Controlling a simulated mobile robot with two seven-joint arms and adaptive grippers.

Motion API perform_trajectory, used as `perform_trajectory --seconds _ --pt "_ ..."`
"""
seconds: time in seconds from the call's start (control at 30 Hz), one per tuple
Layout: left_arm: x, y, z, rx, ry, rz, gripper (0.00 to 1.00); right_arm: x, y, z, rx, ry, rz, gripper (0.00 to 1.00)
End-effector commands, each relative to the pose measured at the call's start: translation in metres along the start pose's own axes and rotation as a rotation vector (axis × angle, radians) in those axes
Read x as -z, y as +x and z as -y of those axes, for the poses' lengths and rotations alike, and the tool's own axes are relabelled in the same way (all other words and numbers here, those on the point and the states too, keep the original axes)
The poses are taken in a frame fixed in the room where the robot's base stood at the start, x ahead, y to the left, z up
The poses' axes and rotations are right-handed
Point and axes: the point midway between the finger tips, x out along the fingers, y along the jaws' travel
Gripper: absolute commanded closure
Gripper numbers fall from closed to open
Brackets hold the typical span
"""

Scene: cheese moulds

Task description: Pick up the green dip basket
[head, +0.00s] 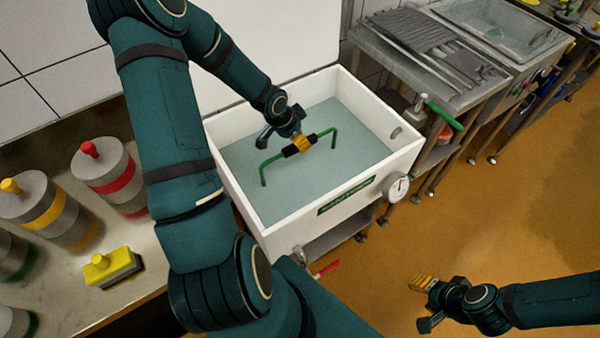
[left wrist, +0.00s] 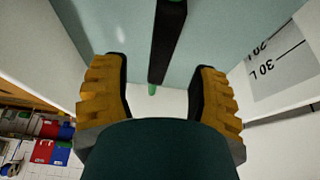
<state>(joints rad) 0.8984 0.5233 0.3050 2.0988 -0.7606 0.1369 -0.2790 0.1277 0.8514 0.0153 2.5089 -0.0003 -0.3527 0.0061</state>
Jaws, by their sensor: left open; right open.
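The green dip basket shows as a green handle (head: 264,169) with a black grip, standing up out of the pale liquid in a white vat (head: 405,157); its lower part is hidden. My left gripper (head: 300,146) is open at the black grip. In the left wrist view the dark grip (left wrist: 168,40) runs between the two yellow-padded fingers of the left gripper (left wrist: 160,90), with gaps on both sides. My right gripper (head: 420,302) is open and empty over the floor at the lower right, away from the vat.
The vat has high walls, a green label and a dial gauge (head: 397,188) on its front. A counter (head: 60,270) at left holds several grey moulds with coloured bands and a yellow-topped brush (head: 113,266). A metal sink bench (head: 470,75) stands at upper right.

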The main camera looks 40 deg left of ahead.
Motion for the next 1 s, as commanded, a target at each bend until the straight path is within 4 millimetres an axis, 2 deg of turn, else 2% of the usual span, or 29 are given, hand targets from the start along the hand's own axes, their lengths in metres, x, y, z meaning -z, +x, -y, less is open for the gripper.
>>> perform_trajectory --seconds 0.27,0.53,0.8,0.83,0.9,1.0 --pt "-0.001 0.017 0.0 0.0 0.002 -0.001 0.4 -0.003 0.007 -0.003 0.001 -0.002 0.007 0.52" --pt "-0.003 0.055 -0.001 -0.001 0.002 -0.001 0.4 -0.003 0.024 -0.009 0.001 -0.004 0.003 0.52" --pt "-0.003 0.057 0.001 0.001 -0.001 0.0 0.4 -0.002 0.023 -0.008 0.001 -0.004 0.002 0.52" --pt "-0.003 0.057 0.0 0.001 -0.001 0.0 0.45 -0.002 0.023 -0.008 0.001 -0.004 0.002 0.52" --pt "-0.003 0.057 0.0 0.001 -0.001 0.0 0.7 -0.002 0.023 -0.008 0.001 -0.004 0.002 0.52" --pt "-0.003 0.057 0.0 0.001 -0.001 0.0 1.0 -0.002 0.023 -0.008 0.001 -0.004 0.002 0.52"
